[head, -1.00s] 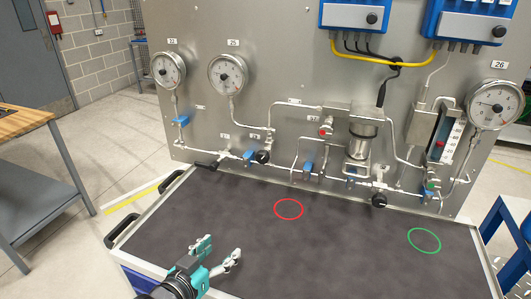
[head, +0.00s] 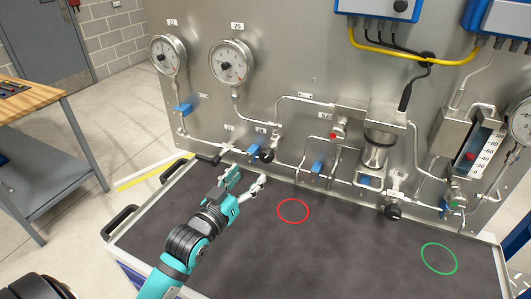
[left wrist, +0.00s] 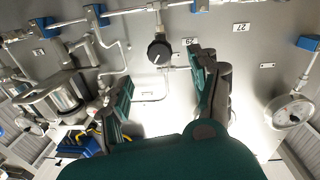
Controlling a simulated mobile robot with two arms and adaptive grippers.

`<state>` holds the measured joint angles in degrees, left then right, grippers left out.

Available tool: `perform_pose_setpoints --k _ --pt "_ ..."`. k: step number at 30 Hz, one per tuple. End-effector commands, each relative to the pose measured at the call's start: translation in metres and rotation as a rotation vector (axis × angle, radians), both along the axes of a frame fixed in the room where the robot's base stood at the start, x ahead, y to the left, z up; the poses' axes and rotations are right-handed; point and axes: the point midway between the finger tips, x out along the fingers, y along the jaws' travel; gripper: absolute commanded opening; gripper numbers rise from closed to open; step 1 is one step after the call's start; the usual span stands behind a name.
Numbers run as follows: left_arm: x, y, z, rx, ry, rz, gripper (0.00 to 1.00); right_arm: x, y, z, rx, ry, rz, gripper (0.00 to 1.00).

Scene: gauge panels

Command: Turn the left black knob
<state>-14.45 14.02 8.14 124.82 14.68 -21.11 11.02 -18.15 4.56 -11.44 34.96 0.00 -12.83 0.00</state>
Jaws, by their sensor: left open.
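The left black knob (head: 267,155) sits on the lower pipe of the metal panel, below the second gauge. A second black knob (head: 393,212) sits lower on the right. My left gripper (head: 248,179) is open and empty, in front of and slightly below the left knob, apart from it. In the left wrist view, a round black knob with a white mark (left wrist: 159,50) shows beyond and between the spread fingers of my left gripper (left wrist: 160,78). My right gripper is not in view.
Blue valve handles (head: 317,167) and thin pipes are close around the knob.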

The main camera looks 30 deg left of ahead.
Motion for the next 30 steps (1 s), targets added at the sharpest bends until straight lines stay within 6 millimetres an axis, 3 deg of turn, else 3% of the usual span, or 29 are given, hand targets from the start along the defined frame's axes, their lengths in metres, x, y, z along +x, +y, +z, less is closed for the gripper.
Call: perform_pose_setpoints --k 6,13,18,27,30 --pt "0.049 -0.001 0.004 0.000 -0.001 -0.001 0.62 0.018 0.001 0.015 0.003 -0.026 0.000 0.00" --pt "0.085 -0.001 0.001 0.000 0.001 0.000 0.62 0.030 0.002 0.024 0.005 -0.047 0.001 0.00" --pt "0.097 -0.002 0.001 0.001 0.001 -0.001 0.62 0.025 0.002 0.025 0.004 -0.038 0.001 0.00" --pt "0.099 -0.002 0.000 0.001 0.001 -0.001 0.62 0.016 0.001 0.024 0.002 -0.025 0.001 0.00" --pt "0.099 -0.002 0.000 0.000 0.001 -0.001 0.49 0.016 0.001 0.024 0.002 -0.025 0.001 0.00"
